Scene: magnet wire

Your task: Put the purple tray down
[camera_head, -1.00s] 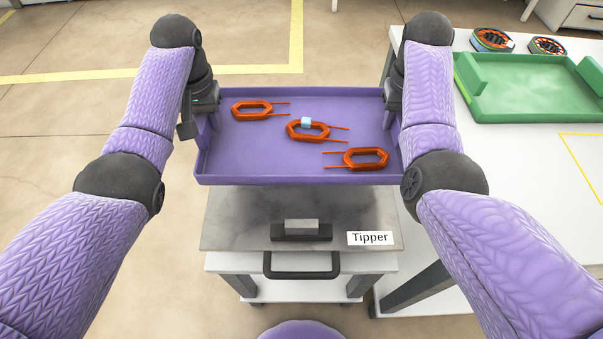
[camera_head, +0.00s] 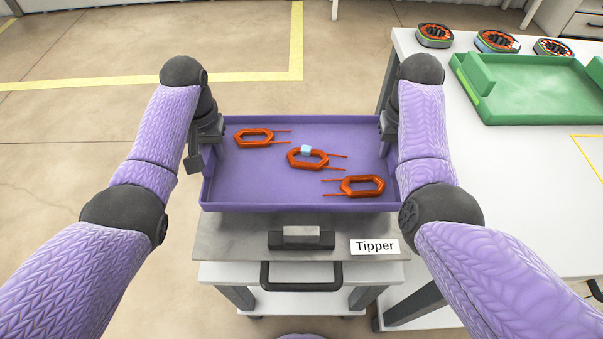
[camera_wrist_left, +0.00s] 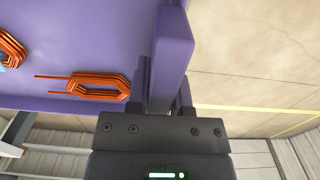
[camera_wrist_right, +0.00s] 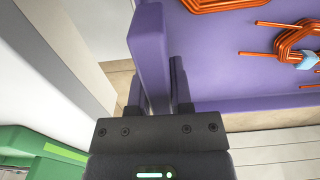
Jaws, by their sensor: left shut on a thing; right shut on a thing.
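The purple tray (camera_head: 270,182) is level between my two arms, over the grey top of the cart labelled Tipper (camera_head: 222,240). I cannot tell whether its underside touches the cart. Three orange wire coils lie in it: one at the back left (camera_head: 254,138), one in the middle (camera_head: 308,159) with a pale blue block (camera_head: 306,150) on it, one at the front right (camera_head: 361,186). My left gripper (camera_wrist_left: 166,98) is shut on the tray's left end wall, also seen in the head view (camera_head: 212,140). My right gripper (camera_wrist_right: 157,95) is shut on the right end wall.
A white table (camera_head: 520,200) stands to the right with a green tray (camera_head: 540,90) and several round parts with orange windings (camera_head: 497,41) behind it. The cart has a black handle (camera_head: 300,285) in front. Open floor lies to the left.

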